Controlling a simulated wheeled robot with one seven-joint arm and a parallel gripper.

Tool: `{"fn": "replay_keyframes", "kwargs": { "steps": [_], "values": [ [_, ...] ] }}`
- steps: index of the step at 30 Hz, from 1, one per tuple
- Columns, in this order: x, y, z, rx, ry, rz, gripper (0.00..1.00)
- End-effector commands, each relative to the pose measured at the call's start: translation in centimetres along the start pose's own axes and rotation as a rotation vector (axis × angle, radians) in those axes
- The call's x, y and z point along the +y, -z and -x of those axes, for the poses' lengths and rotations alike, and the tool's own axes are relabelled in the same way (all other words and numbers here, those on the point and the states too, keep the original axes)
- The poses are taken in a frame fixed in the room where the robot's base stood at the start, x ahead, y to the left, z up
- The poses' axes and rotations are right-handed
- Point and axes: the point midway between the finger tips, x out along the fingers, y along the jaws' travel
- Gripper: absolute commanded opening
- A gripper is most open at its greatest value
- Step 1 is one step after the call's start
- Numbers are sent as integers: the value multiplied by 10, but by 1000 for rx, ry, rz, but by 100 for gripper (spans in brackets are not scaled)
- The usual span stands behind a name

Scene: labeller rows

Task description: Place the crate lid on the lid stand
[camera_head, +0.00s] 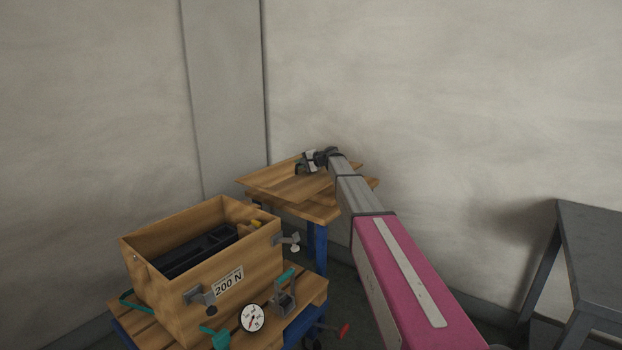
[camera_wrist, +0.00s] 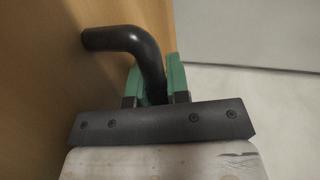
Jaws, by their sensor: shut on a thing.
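The crate lid (camera_head: 278,187) is a flat wooden panel over the wooden top of the lid stand (camera_head: 322,211), which has blue legs. The lid looks slightly tilted, and I cannot tell whether it touches the stand. My gripper (camera_head: 306,163) is at the lid's far right side. In the wrist view, the green fingers of my gripper (camera_wrist: 155,85) are shut on the black bent handle (camera_wrist: 112,38) of the lid (camera_wrist: 40,75). The open wooden crate (camera_head: 190,290), marked 200 N, stands nearer on the left, with dark contents inside.
The crate rests on a pallet-like wooden cart (camera_head: 307,297) with green clamps and a round dial gauge (camera_head: 251,318). A grey metal table (camera_head: 595,235) stands at the right. Walls close in behind the stand. Floor shows between the cart and the grey table.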

Motion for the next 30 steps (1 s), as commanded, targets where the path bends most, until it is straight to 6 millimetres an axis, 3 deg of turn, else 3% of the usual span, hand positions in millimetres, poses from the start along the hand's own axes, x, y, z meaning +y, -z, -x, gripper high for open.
{"fn": "replay_keyframes", "kwargs": {
  "steps": [3,10,17,25,30],
  "values": [
    [15,26,3,2,1,-2,0],
    [36,56,8,0,1,0,0],
    [44,62,8,0,1,-1,0],
    [75,63,-3,0,1,-1,0],
    [78,63,-4,1,1,1,0]
  ]
}}
